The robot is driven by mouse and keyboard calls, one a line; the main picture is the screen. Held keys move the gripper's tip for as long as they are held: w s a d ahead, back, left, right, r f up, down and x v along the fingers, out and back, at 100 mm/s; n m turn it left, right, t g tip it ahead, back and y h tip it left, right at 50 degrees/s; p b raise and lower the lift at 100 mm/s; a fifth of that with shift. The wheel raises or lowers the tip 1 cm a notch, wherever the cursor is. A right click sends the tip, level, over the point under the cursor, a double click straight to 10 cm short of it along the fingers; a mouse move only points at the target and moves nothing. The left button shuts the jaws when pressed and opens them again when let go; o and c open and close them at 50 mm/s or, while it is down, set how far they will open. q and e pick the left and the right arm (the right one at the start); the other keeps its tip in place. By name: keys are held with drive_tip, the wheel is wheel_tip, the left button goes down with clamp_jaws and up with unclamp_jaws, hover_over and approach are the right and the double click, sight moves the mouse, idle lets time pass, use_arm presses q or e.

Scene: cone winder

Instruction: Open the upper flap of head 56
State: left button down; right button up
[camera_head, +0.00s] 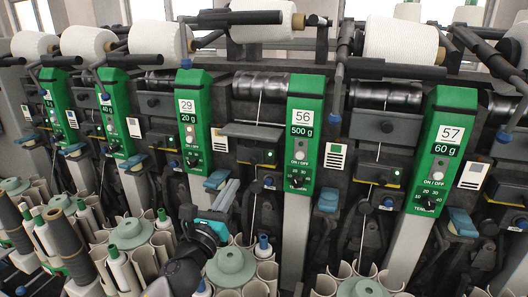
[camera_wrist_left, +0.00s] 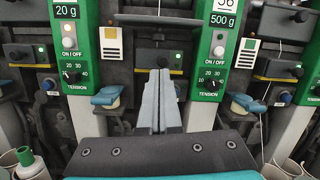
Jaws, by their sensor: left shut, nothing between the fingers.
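The green panel of head 56 (camera_head: 304,130) stands right of centre, marked 56 and 500 g; its lower part also shows in the left wrist view (camera_wrist_left: 216,50). The grey upper flap (camera_head: 252,132) lies just left of this panel. My right gripper is not in view.
The lower box (camera_head: 256,156) with a green light is under the flap. The flap right of panel 56 (camera_head: 385,127) hangs upright with a knob. Blue levers (camera_head: 328,199), cones and tubes (camera_head: 232,265) crowd the space below. White yarn packages (camera_head: 262,20) sit above.

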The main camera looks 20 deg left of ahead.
sight(250, 142)
use_arm(q)
drive_tip(key=shift+m, duration=0.8)
drive_tip(key=shift+r+x, duration=0.1)
drive_tip(key=shift+x, duration=2.45)
drive_tip(key=shift+r+x, duration=0.15)
drive_tip(key=shift+x, duration=2.35)
drive_tip(key=r+g+p, duration=0.1)
drive_tip(key=p, duration=0.6)
drive_tip(key=s+r+g+p, duration=0.1)
drive_tip(key=r+p, duration=0.1)
drive_tip(key=p, duration=0.6)
drive_tip(key=shift+s+r+g+p, duration=0.1)
drive_tip(key=shift+s+g+p, duration=0.05)
drive_tip(key=shift+g+p, duration=0.2)
drive_tip(key=shift+s+r+p, duration=0.1)
drive_tip(key=shift+r+p, duration=0.2)
drive_tip(key=shift+p, duration=0.15)
drive_tip(key=shift+a, duration=0.1)
